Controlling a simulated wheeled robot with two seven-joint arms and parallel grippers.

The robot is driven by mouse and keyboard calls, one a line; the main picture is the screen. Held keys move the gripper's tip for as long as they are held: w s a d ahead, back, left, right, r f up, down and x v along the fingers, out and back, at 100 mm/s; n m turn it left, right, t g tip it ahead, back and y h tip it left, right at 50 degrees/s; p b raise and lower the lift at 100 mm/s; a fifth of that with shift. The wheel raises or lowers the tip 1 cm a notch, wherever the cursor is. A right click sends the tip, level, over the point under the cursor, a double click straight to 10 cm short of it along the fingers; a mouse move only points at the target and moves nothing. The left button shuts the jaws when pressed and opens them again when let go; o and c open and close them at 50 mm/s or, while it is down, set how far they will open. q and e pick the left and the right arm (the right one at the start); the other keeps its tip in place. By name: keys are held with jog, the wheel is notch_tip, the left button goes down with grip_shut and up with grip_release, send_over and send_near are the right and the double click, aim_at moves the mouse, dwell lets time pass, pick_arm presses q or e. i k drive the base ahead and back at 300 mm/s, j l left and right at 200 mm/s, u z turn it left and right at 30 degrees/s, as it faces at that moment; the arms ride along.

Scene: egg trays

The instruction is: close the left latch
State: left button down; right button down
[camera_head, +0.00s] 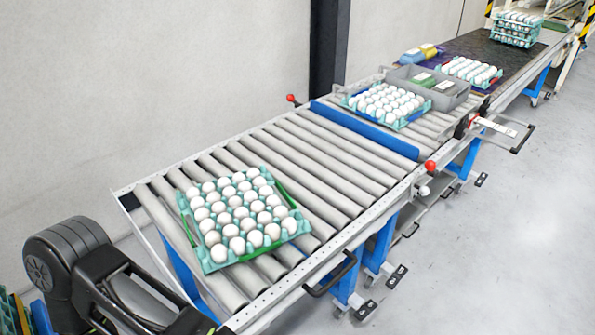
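A lever with a red knob (291,98) stands at the far left side of the roller conveyor, at the left end of a blue bar (365,130) that crosses the rollers. A second red knob (430,166) is at the right side, near the bar's right end. The left knob looks like the left latch, but it is too small to tell whether it is open or closed. Black links of my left arm are at the lower left, well short of the knob. Neither of my grippers is in view.
A teal tray (217,262) of white eggs lies on the near rollers (335,165). Another egg tray (352,104) and a grey bin (397,82) sit beyond the blue bar. A black side handle (335,279) sticks out at the near right. The floor at right is clear.

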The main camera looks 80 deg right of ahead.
aim_at(423, 191)
jog(key=z, duration=3.55)
